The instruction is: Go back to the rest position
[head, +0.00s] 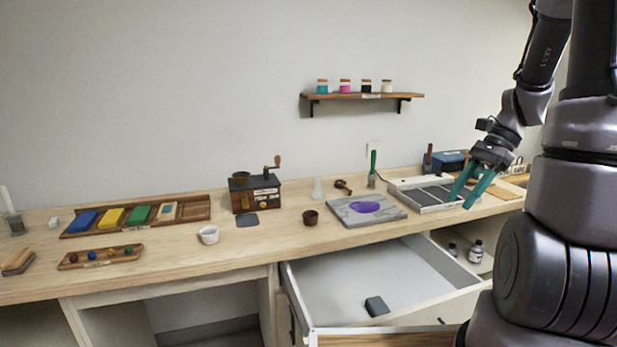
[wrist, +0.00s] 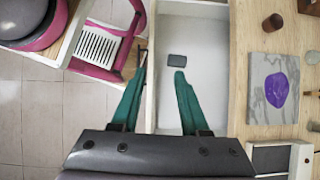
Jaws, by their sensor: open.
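My gripper (head: 470,187) is at the right of the head view, raised above the right part of the bench and the pulled-out drawer. Its two teal fingers are apart with nothing between them; they also show in the wrist view (wrist: 162,75), pointing over the drawer. The drawer (head: 350,274) is open and nearly empty. A small dark block (head: 376,306) lies on its floor near the front; it also shows in the wrist view (wrist: 177,60), below and ahead of the fingertips, apart from them.
A wall shelf (head: 362,96) carries several jars. A pink-framed step (wrist: 105,48) stands beside the drawer.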

